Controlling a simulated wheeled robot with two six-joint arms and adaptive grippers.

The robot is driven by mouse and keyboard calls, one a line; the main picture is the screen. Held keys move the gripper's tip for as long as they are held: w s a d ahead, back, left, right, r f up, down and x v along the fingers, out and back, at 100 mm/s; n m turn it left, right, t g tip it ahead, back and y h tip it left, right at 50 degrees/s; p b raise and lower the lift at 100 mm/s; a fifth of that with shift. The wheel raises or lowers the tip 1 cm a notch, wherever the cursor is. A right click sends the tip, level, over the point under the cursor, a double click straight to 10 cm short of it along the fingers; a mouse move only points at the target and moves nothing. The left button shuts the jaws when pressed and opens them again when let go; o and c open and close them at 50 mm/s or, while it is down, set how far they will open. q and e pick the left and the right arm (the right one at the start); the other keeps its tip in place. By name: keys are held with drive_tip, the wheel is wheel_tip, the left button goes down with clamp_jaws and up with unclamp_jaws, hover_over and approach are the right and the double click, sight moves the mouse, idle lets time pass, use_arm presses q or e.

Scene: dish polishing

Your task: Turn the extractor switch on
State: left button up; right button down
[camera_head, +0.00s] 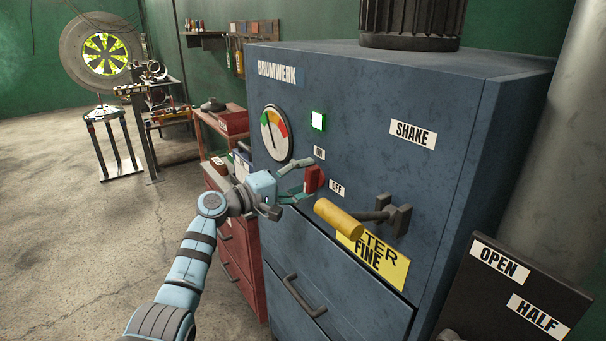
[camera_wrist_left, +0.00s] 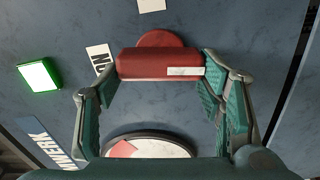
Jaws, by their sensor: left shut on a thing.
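The red switch knob (camera_head: 314,180) sits on the front of the blue cabinet, beside the ON label (camera_head: 319,153) and the OFF label (camera_head: 336,187). My left gripper (camera_head: 306,181) is shut on this knob, with one finger at each end of it. In the left wrist view the knob (camera_wrist_left: 145,63) is a red bar with a white mark near its right end, away from the ON label (camera_wrist_left: 100,60). A green-framed square lamp (camera_head: 318,121) above the labels glows white. My right gripper is not in view.
A round gauge (camera_head: 276,134) is left of the lamp. A yellow-handled crank (camera_head: 338,218) sticks out right of the knob, above a yellow FINE sign (camera_head: 374,262). A red drawer cabinet (camera_head: 236,235) stands left. A dark OPEN/HALF panel (camera_head: 515,290) is at lower right.

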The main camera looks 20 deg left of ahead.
use_arm(q)
drive_tip(key=shift+f+n+p, duration=0.1)
drive_tip(key=shift+n+p, duration=0.2)
drive_tip(key=shift+n, duration=0.5)
drive_tip(key=o, duration=1.1)
drive_tip(key=shift+o, duration=0.2)
drive_tip(key=shift+s+a, duration=0.1)
drive_tip(key=v, duration=1.2)
